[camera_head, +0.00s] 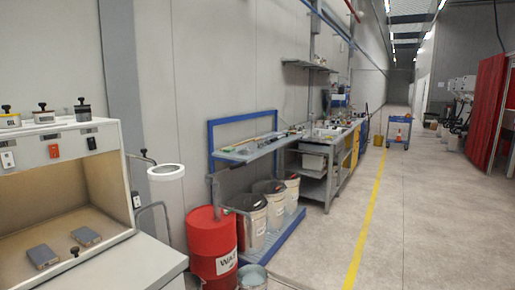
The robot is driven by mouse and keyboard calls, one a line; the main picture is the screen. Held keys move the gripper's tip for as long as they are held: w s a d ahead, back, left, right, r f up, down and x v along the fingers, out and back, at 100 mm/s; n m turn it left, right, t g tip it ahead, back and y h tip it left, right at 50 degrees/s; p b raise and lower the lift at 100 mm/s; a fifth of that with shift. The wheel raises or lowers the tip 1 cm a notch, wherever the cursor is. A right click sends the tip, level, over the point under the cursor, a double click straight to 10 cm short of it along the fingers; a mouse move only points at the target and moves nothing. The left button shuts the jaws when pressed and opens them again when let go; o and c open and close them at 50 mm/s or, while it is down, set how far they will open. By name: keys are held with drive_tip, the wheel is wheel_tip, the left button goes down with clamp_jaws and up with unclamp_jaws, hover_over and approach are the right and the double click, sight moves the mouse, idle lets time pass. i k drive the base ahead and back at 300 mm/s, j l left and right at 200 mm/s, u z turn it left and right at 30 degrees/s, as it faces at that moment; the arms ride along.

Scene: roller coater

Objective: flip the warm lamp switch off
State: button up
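A pale light booth cabinet (115,160) stands at the left edge, and its open inside has a warm beige tint. Its upper front panel carries a white-and-black switch (7,159), an orange-red switch (54,151) and a black switch (91,143). A small switch-like plate (137,201) is on its right front post. I cannot read the labels, so which one is the warm lamp switch is unclear, as are the lever positions. Two grey blocks (86,236) lie on the booth floor. My gripper is not in view.
Several weight-like knobbed objects (83,110) stand on the booth top. A white round-headed object (167,172) is beside its right side.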

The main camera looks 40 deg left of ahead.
sight(54, 150)
drive_tip(key=u, duration=2.65)
